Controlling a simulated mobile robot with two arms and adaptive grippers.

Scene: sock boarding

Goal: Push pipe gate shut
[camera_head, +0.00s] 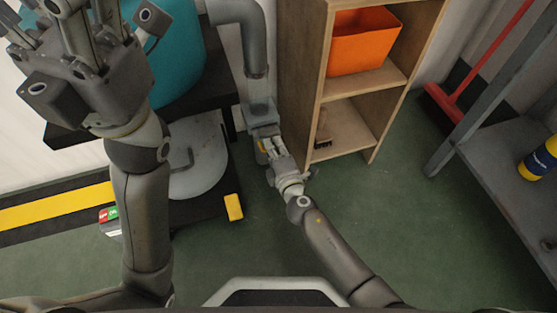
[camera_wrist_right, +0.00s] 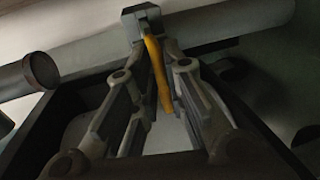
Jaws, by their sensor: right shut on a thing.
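The grey pipe (camera_head: 252,45) comes down beside the wooden shelf to a grey gate housing (camera_head: 262,115). In the right wrist view the pipe (camera_wrist_right: 215,25) runs across the top, with the block-like gate housing (camera_wrist_right: 140,18) on it. A yellow gate handle (camera_wrist_right: 158,75) extends from the housing between my fingers. My right gripper (camera_head: 268,148) is at the housing's lower end, shut on the yellow handle. How far the gate plate sits in the pipe is hidden. My left gripper (camera_head: 85,30) is raised at the upper left, away from the pipe; its fingertips are cut off.
A teal drum (camera_head: 185,55) stands left of the pipe, above a dark base with a round grey plate (camera_head: 200,160). The wooden shelf (camera_head: 300,80) with an orange bin (camera_head: 362,42) stands close on the right. A grey bench (camera_head: 500,165) is farther right. Green floor between is clear.

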